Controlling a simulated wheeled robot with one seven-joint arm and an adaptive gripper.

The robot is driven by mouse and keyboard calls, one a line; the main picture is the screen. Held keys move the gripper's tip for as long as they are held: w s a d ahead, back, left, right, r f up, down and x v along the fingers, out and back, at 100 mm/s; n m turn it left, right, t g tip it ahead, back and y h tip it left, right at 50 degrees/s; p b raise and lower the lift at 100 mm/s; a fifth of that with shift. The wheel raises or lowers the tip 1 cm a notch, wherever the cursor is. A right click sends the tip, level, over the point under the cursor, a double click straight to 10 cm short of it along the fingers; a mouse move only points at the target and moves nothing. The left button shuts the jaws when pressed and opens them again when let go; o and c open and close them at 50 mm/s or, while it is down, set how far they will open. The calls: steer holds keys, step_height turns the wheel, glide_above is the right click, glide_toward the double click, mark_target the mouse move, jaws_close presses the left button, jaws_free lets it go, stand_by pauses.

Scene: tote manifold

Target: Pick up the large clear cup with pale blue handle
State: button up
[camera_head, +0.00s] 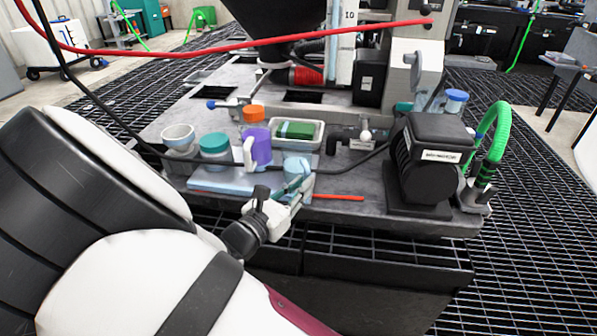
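A clear, pale blue cup-like thing (297,165) stands near the front edge of the grey bench. It looks like the large clear cup, but its handle cannot be made out. My gripper (294,188) is right at its near side, reaching in from the lower left. The gripper overlaps the cup's lower part in this view. I cannot tell whether the fingers touch the cup or are closed on it. A teal patch shows between the gripper and the cup.
Left of the cup are a purple mug (260,148), a teal-lidded jar (214,146) and a pale bowl (178,138). A tray (310,145) with a green block sits behind. A red stick (338,197) lies right. A black motor (432,160) stands farther right. A dark cable crosses behind the cup.

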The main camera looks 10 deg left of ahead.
steer(key=b+x, duration=0.1)
steer(key=x, duration=0.2)
jaws_close()
